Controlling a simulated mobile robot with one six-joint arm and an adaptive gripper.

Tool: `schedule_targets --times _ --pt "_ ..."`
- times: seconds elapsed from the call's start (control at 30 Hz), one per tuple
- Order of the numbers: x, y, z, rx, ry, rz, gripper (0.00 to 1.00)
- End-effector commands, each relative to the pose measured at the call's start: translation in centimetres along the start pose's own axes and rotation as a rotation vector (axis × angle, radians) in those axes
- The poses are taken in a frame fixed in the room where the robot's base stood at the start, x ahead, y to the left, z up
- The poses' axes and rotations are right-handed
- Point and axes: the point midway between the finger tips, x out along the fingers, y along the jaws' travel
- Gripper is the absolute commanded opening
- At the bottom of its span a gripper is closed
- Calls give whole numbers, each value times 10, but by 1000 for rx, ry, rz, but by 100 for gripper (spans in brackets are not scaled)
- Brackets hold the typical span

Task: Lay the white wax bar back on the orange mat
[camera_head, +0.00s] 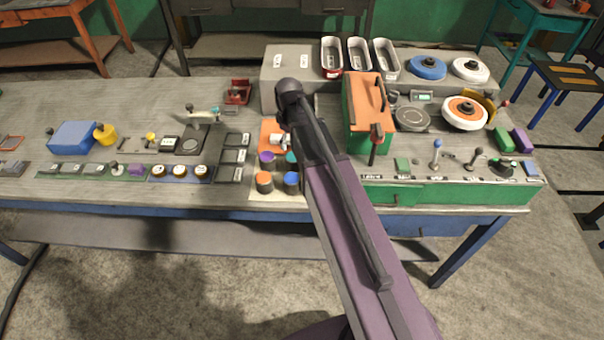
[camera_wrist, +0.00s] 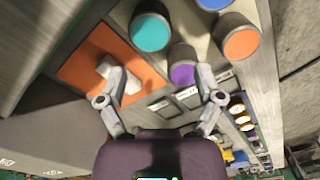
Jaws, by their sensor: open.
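The orange mat (camera_wrist: 84,72) lies left of the coloured jars in the wrist view, and part of it shows beside my arm in the head view (camera_head: 267,126). The white wax bar (camera_wrist: 131,84) appears on the mat, partly hidden by my left-hand finger. My gripper (camera_wrist: 160,82) is open, with its fingers wide apart and nothing between them. Its left-hand fingertip overlaps the bar in the picture; I cannot tell whether they touch. In the head view my arm hides much of the gripper and mat.
Several jars with coloured tops, including a teal one (camera_wrist: 151,32) and a purple one (camera_wrist: 182,75), stand close beside the mat. An orange and green box (camera_head: 366,112) stands right of my arm. Dark trays (camera_head: 234,156) lie to the left.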

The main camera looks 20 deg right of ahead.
Motion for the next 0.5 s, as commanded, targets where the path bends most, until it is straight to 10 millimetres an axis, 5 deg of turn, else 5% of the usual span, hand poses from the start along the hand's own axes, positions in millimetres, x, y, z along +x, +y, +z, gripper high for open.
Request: schedule_targets --times 0.03,0.2,0.5 --pt "0 -18 22 71 0 0 85" --pt "0 -54 66 320 0 0 85" --pt "0 -90 111 602 -1 0 85"
